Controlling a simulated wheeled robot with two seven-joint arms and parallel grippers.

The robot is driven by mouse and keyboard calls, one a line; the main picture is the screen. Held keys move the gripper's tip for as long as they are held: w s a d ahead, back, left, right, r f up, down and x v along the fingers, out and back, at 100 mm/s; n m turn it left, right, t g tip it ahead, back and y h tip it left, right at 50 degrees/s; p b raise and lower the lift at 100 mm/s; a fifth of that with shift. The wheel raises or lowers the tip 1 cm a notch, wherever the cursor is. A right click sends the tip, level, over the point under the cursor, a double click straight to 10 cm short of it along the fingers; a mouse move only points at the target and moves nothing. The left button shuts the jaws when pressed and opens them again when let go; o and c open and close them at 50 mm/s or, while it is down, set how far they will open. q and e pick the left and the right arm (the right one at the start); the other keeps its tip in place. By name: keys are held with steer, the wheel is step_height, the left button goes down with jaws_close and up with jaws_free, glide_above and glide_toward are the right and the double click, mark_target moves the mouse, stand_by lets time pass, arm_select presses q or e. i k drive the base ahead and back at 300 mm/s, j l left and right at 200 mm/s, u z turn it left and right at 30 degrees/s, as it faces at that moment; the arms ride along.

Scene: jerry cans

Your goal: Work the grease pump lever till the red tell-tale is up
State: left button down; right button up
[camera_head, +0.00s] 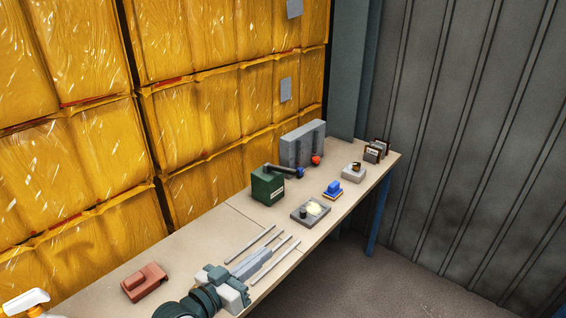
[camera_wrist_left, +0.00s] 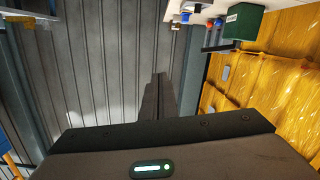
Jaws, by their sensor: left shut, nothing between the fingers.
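My left gripper (camera_head: 285,241) is shut and empty, over the bench in front of the green box, apart from the lever. In the left wrist view, its fingers (camera_wrist_left: 158,92) are together and the green box (camera_wrist_left: 242,22) is at upper right. My right gripper is not in view.
A white spray bottle (camera_head: 27,302) is at lower left. Yellow wrapped stacks stand behind.

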mark_target(271, 167)
steer(key=i+j, duration=0.15)
steer(key=i, duration=0.4)
steer(key=i+j, duration=0.1)
steer(key=i, duration=0.45)
